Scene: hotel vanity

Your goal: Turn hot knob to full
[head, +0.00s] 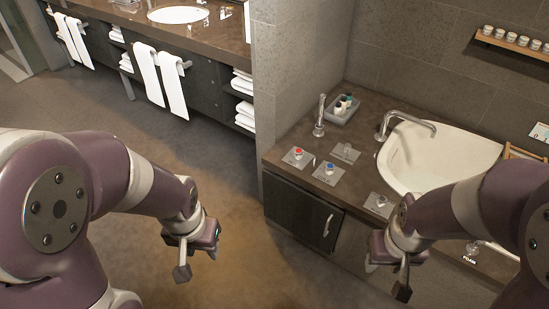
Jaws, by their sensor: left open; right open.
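The hot knob (298,152) is a small metal knob with a red top on a square plate, on the brown tub deck (285,134). A similar knob with a blue top (329,168) sits to its right and nearer. My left gripper (188,262) is open and empty over the floor, left of the cabinet and well apart from the knobs. My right gripper (388,272) is open and empty in front of the tub surround, below and right of the knobs. How far the hot knob is turned is too small to tell.
A curved faucet (407,120) reaches over the white tub (440,158). An upright hand shower (319,118) and a tray of bottles (344,109) stand behind the knobs. A partition wall (285,70) rises left of the deck. The brown floor (215,170) at left is clear.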

